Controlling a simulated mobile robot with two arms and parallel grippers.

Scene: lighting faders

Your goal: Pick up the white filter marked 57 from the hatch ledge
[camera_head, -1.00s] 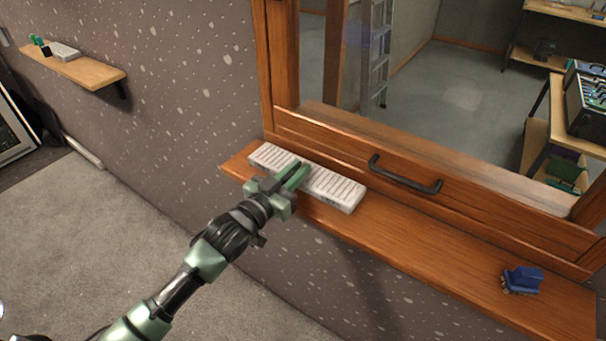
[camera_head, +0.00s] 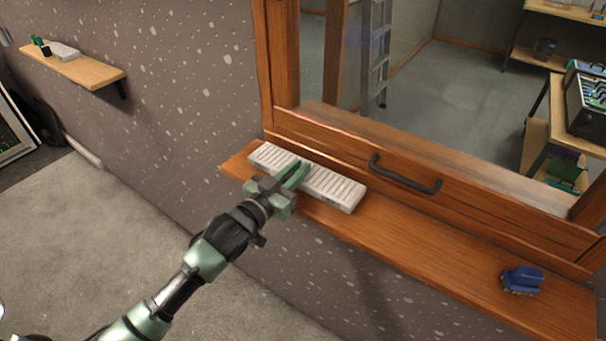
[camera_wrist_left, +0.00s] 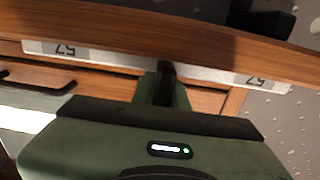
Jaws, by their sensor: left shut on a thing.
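The white filter (camera_head: 335,187) is a long pleated block lying on the wooden hatch ledge (camera_head: 420,245), near its left end and close to the hatch frame. In the left wrist view the filter (camera_wrist_left: 120,60) shows its edge with labels marked 57, seen upside down. My left gripper (camera_head: 294,176) reaches in from the lower left and is shut on the filter across its middle. The fingers hide a strip of the filter's middle. The filter still appears to rest on the ledge. My right gripper is not in view.
A dark handle (camera_head: 405,176) is on the hatch frame behind the ledge. A small blue object (camera_head: 522,280) sits at the ledge's right end. A wall shelf (camera_head: 85,72) at upper left holds a white block and small green and black items. The ledge between filter and blue object is clear.

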